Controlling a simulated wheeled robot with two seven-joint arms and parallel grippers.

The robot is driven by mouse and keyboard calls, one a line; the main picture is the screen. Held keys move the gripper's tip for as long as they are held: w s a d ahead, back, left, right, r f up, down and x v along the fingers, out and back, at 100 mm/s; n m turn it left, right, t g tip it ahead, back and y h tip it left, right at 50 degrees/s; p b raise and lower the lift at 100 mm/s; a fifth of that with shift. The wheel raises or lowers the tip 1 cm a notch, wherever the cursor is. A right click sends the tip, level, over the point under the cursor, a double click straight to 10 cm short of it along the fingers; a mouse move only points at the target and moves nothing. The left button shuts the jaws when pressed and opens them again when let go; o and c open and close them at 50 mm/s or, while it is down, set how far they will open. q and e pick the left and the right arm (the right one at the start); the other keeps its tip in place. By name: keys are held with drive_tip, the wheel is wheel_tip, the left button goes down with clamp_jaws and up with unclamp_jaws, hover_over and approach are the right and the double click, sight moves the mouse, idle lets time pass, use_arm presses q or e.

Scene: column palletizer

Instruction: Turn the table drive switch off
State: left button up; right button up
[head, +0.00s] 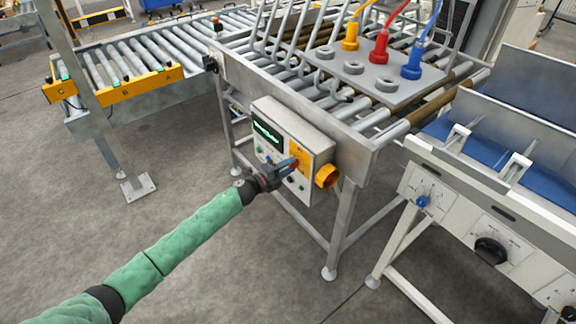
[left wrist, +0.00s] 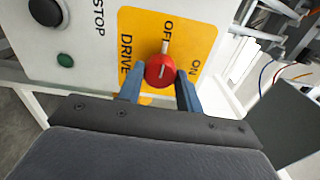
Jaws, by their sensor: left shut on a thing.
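The table drive switch is a red knob (left wrist: 160,71) on a yellow plate (left wrist: 190,30) marked DRIVE, OFF and ON. Its pale line runs up toward the OFF mark, as far as I can tell, with ON off to the right. The plate is on the grey control box (head: 283,122), fixed to the roller table's side. My left gripper (head: 290,166) reaches the box front. In the left wrist view its blue fingertips (left wrist: 160,82) are on either side of the knob, shut on it. In the head view the gripper partly hides the knob. My right gripper is not in view.
A black button (left wrist: 46,11) and a green button (left wrist: 65,60) are beside the plate. A grey bench with a blue-handled switch (head: 423,201) stands to the right. The floor (head: 200,240) in front is clear.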

use_arm(q)
drive_tip(key=shift+a+n, duration=0.1)
drive_tip(key=shift+n, duration=0.3)
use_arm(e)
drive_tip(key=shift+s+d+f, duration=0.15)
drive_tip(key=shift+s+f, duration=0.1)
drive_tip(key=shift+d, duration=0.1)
use_arm(q)
drive_tip(key=o, duration=1)
drive_tip(key=shift+b+v, duration=1.4)
drive_tip(key=shift+v, duration=2.5)
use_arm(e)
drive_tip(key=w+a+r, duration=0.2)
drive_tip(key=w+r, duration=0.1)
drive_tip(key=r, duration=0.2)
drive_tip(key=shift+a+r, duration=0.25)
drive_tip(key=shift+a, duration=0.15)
